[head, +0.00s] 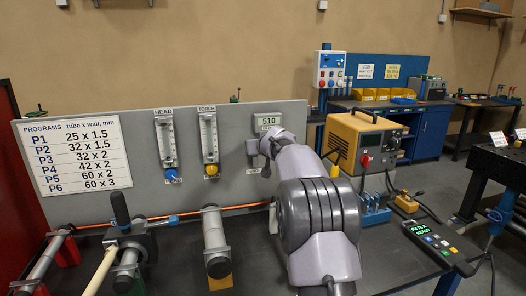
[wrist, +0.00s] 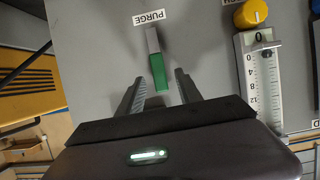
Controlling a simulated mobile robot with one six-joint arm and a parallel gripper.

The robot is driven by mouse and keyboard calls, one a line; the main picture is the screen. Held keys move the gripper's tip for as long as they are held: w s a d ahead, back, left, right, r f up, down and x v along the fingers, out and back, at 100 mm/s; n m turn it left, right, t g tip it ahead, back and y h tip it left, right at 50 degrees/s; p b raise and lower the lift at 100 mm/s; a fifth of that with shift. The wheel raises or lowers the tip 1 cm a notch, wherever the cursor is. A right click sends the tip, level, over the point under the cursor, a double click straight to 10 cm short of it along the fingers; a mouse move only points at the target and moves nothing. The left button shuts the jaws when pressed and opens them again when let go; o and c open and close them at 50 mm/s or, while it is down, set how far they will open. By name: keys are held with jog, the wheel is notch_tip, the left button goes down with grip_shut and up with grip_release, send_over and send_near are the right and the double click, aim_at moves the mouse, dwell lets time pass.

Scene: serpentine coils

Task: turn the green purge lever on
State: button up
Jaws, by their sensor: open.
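The green purge lever (wrist: 158,72) shows in the wrist view, with a grey upper part and a green lower part, beside a white PURGE label (wrist: 149,17) on the grey panel. My gripper (wrist: 160,78) is open, with one finger on each side of the green part. Gaps show between the lever and both fingers, so no contact is visible. How far the fingers reach in depth is hard to tell.
The torch flowmeter (head: 209,139) with its yellow knob (wrist: 250,14) is beside the lever. The head flowmeter (head: 165,141) is farther left. A yellow power unit (head: 365,142) stands to the right.

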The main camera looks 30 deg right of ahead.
jog(key=b+v, duration=0.2)
jog(key=v, duration=1.2)
jog(key=shift+s+a, duration=0.15)
jog(key=shift+s, duration=0.15)
